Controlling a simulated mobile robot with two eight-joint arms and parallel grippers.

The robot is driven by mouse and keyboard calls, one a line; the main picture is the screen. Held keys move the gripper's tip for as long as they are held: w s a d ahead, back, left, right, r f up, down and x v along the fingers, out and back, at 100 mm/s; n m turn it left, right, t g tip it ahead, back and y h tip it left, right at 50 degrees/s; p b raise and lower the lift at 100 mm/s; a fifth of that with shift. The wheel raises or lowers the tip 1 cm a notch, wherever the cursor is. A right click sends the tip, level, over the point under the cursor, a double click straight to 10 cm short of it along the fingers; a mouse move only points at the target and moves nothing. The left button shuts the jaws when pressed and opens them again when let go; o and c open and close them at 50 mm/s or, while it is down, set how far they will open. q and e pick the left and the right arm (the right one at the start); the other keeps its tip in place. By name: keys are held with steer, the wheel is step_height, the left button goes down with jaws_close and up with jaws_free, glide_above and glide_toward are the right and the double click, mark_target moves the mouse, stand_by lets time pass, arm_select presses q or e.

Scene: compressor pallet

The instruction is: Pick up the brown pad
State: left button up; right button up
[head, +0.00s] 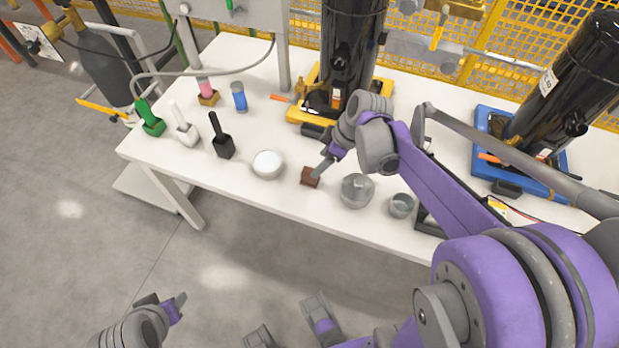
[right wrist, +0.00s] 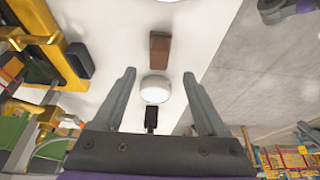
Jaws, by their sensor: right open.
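My right gripper (head: 326,162) is just above and behind the pad in the head view. Its fingers (right wrist: 160,84) are spread apart with nothing between them, and the pad appears clear of both. My left gripper (head: 168,302) is low at the bottom left, away from the table; its opening is unclear.
Behind is a black compressor (head: 350,45) on a yellow base (head: 305,115).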

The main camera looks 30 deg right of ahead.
mark_target(310, 171)
steer(key=x, duration=0.2)
steer(key=shift+w+a+f, duration=0.15)
steer(key=shift+f, duration=0.15)
steer(key=shift+f+b, duration=0.3)
steer(key=shift+f, duration=0.25)
steer(key=b+x, duration=0.1)
steer(key=x, duration=0.3)
steer(key=shift+w+a+f, duration=0.2)
steer(key=shift+w+f, duration=0.1)
jaws_close()
